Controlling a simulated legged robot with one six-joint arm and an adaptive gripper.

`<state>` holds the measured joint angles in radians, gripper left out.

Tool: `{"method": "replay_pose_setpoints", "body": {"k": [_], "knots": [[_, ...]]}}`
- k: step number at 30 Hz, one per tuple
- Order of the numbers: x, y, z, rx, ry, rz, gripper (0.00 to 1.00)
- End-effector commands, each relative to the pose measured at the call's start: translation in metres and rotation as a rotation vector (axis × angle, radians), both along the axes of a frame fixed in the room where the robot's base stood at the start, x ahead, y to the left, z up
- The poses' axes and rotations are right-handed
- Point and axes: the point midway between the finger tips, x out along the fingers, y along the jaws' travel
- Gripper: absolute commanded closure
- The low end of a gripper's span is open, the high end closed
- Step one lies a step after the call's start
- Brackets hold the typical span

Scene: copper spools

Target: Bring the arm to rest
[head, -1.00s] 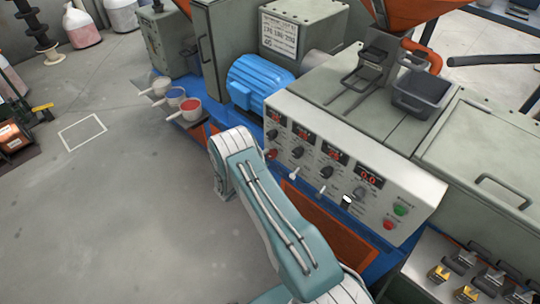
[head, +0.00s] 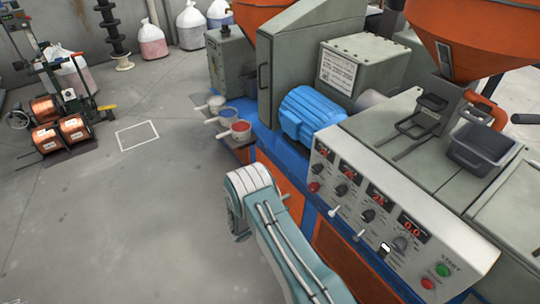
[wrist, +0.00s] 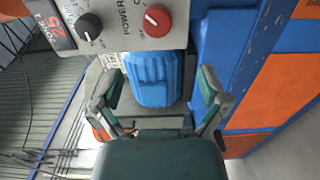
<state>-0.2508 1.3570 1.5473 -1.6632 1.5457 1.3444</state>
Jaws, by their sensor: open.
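My arm, teal and white, reaches up from the bottom of the head view, left of the control panel (head: 385,215). My gripper (wrist: 160,82) shows in the wrist view with its two fingers spread wide and nothing between them. Beyond the fingers lies the blue motor (wrist: 150,80), which appears in the head view (head: 312,112) too. The panel's red knob (wrist: 157,21) and black knob (wrist: 88,27) are at the top of the wrist view. My gripper is not clearly seen in the head view.
The large machine with its orange hopper (head: 470,38) fills the right side. Pots with red and blue contents (head: 240,130) stand on a ledge. Copper spools (head: 72,128) sit on a cart at the left. The grey floor (head: 110,210) between is clear, with a white marked square (head: 137,135).

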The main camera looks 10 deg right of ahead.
Motion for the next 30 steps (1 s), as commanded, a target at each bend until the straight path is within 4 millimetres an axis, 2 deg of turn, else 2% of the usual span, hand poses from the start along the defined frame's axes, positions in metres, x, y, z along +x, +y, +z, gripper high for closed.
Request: {"method": "replay_pose_setpoints", "body": {"k": [4,7,11,17,21,30], "knots": [[0.0,0.0,0.002,0.002,0.0,-0.004,0.07],[0.001,-0.003,0.018,0.019,0.003,-0.036,0.07],[-0.001,-0.011,0.06,0.076,0.023,-0.123,0.07],[-0.017,-0.022,0.125,0.2,0.065,-0.257,0.07],[-0.034,-0.027,0.167,0.303,0.09,-0.332,0.07],[-0.083,-0.029,0.243,0.56,0.126,-0.425,0.07]]}}
